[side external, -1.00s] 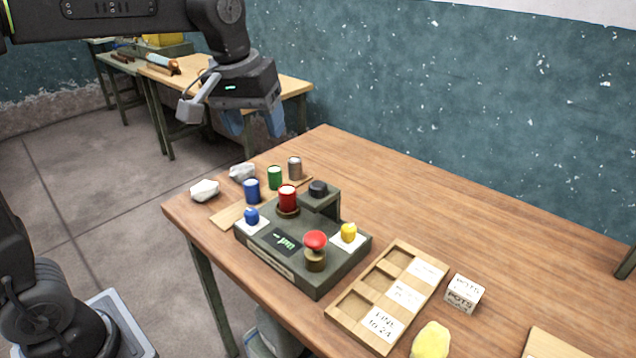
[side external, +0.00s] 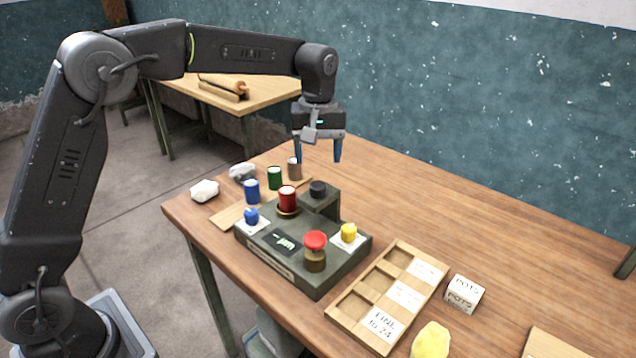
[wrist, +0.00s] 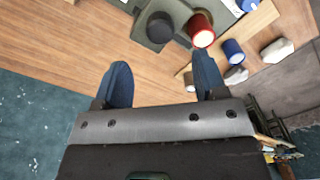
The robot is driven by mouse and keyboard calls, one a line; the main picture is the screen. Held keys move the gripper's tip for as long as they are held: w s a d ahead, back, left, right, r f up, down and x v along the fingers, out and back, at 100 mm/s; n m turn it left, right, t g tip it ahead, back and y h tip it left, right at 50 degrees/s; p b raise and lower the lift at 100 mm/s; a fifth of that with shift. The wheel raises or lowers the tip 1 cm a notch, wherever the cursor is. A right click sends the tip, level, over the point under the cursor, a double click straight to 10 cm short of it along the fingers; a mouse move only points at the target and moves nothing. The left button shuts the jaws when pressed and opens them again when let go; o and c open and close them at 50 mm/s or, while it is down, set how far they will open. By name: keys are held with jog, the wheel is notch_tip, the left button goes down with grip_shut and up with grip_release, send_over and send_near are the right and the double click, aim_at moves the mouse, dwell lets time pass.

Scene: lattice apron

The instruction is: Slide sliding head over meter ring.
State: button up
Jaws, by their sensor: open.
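A dark green device (side external: 291,264) with a small display sits on the table. On its raised block (side external: 329,201) is a round black knob (side external: 318,188), also in the wrist view (wrist: 160,27). Beside the block a red cylinder with a white top (side external: 287,199) stands on a brass-coloured ring (side external: 287,212); the wrist view shows the cylinder too (wrist: 201,30). I cannot tell which parts are the sliding head and meter ring. My gripper (side external: 317,160) points down, open and empty, above and behind the black knob; its blue fingers also show in the wrist view (wrist: 162,64).
The device also carries a red button (side external: 315,240), a blue knob (side external: 251,215) and a yellow knob (side external: 349,232). Blue (side external: 251,191), green (side external: 274,178) and grey-brown (side external: 294,168) cylinders stand behind it. A wooden tray (side external: 352,334) lies in front. The table's right side is mostly clear.

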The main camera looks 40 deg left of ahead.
aim_at(318, 184)
notch_tip(318, 184, down, 8)
jog(key=shift+r, duration=0.25)
jog(key=shift+c, duration=0.2)
grip_shut()
jog(key=a, duration=0.9)
